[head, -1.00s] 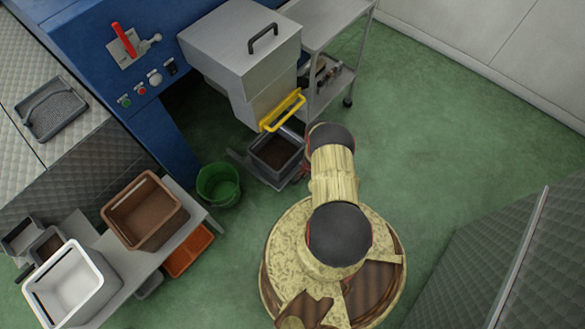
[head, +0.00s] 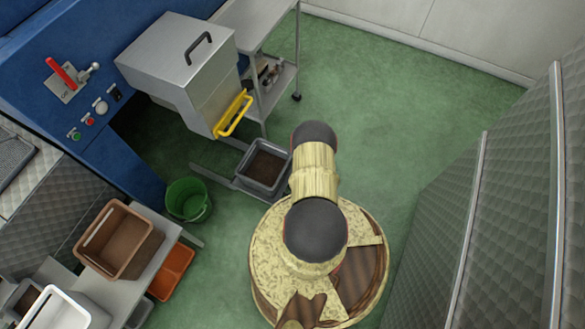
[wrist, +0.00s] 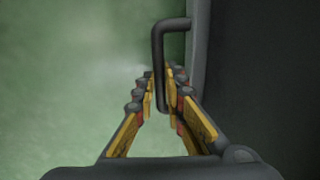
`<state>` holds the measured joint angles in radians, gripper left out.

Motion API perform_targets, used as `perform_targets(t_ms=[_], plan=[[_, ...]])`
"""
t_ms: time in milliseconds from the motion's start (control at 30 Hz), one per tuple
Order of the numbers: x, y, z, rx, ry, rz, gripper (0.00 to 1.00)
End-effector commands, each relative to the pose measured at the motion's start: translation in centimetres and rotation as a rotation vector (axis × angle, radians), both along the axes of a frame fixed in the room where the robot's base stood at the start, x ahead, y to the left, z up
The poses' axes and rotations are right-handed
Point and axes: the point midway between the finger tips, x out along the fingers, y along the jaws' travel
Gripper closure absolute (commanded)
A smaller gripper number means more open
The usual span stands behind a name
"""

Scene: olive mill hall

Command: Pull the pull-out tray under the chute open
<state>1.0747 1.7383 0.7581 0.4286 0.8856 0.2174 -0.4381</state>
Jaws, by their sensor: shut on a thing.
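The pull-out tray (head: 243,172) is a grey bin with dark contents, low on a rail frame (head: 215,178). It stands out to the lower right of the steel chute housing (head: 205,92), with open rail behind it. In the wrist view the tray's grey wall (wrist: 200,60) fills the right side, and its dark bar handle (wrist: 158,60) sticks out to the left. My gripper (wrist: 163,78) is shut on the handle, with a finger on each side of the bar. In the head view my arm hides the gripper and handle.
A yellow handle (head: 233,113) is on the chute housing above the tray. A green bucket (head: 188,200) stands left of the rails. A steel trolley (head: 270,85) is behind. Green floor is free at right, up to quilted panels (head: 515,210).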

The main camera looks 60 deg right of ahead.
Motion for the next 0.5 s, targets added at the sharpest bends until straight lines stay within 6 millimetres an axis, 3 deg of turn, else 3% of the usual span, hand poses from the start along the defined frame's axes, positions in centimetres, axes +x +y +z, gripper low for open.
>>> perform_targets(t_ms=[300,333,500], plan=[[-0.03,0.02,-0.02,0.001,0.0,0.0,1.0],[-0.03,0.02,-0.02,0.001,0.0,0.0,0.88],[-0.02,0.01,-0.01,0.0,0.0,0.0,0.78]])
